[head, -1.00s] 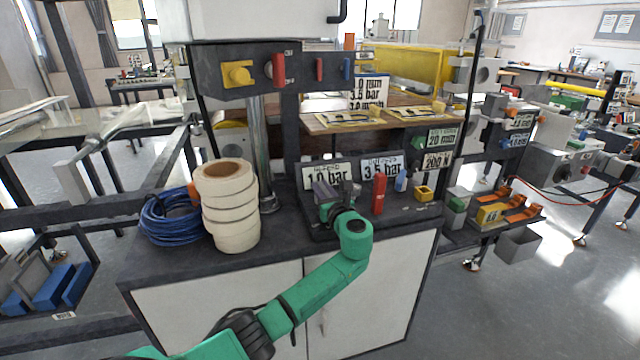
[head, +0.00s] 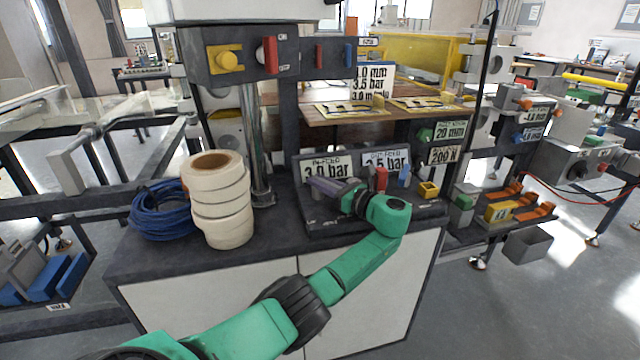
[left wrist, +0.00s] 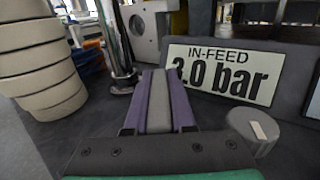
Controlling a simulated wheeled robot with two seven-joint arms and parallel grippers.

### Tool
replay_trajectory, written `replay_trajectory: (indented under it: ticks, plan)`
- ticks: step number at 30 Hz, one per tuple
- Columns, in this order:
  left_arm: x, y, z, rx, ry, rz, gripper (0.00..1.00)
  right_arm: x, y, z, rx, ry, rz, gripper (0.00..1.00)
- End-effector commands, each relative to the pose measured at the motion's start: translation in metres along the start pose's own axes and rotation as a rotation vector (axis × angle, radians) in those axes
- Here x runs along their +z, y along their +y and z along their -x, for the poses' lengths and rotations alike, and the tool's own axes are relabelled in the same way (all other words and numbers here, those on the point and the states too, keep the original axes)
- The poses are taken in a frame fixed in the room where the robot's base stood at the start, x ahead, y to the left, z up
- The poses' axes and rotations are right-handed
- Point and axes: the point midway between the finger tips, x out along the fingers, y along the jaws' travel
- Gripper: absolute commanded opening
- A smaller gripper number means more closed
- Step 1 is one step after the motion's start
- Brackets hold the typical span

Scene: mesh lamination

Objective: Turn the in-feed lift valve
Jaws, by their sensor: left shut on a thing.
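My left gripper (head: 326,188) reaches over the dark panel on the cabinet, just below the in-feed sign (head: 326,167), which reads 3.0 bar. My right gripper is not in view.
A stack of cream rolls (head: 218,205) and a blue hose coil (head: 160,212) stand left on the cabinet top. A metal post (head: 257,150) rises behind. A red part (head: 381,178), a blue part (head: 405,176) and a yellow block (head: 428,190) are to the right of my gripper.

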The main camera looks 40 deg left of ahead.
Motion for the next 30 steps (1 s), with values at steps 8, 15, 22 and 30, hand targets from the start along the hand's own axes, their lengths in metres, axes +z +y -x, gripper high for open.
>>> replay_trajectory:
  ticks: [8,15,22,30]
  plan:
    - [-0.001,0.000,0.000,0.000,0.003,0.000,0.00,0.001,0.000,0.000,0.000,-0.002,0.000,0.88]
    - [-0.001,0.000,0.000,0.000,0.002,0.000,0.53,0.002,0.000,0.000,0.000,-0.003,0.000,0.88]
    - [0.003,0.000,0.000,0.000,0.002,0.001,0.53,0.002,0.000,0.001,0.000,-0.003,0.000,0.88]
    - [0.046,-0.001,0.000,-0.001,0.002,0.005,0.53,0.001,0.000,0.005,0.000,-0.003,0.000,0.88]
